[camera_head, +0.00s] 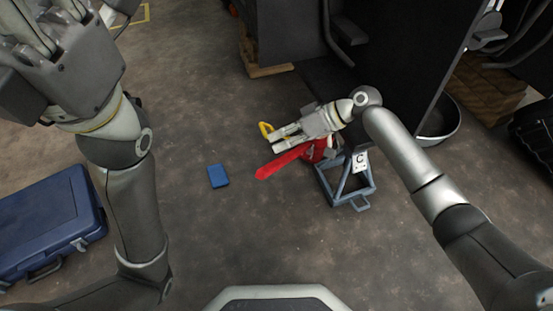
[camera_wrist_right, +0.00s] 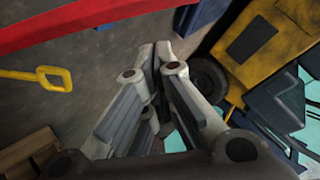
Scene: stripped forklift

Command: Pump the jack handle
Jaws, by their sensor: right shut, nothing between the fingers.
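The red jack handle (camera_head: 285,160) is a long flat bar that slants down and left from the red jack body (camera_head: 316,151). The body sits beside a blue-grey stand marked C (camera_head: 347,180) and is partly hidden by my right arm. In the right wrist view the red handle (camera_wrist_right: 75,24) crosses the top left. My right gripper (camera_head: 276,142) is shut and empty, just above the handle in the head picture, with a visible gap in the wrist view (camera_wrist_right: 163,48). My left gripper (camera_head: 30,35) is at the upper left, its fingers partly cut off, far from the jack.
A yellow loop handle (camera_head: 266,130) shows near the right fingertips. A small blue box (camera_head: 218,176) lies on the floor. A blue case (camera_head: 50,228) is at the left. The dark forklift body (camera_head: 395,60) and a round pan (camera_head: 440,122) stand behind. The floor left of the jack is mostly clear.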

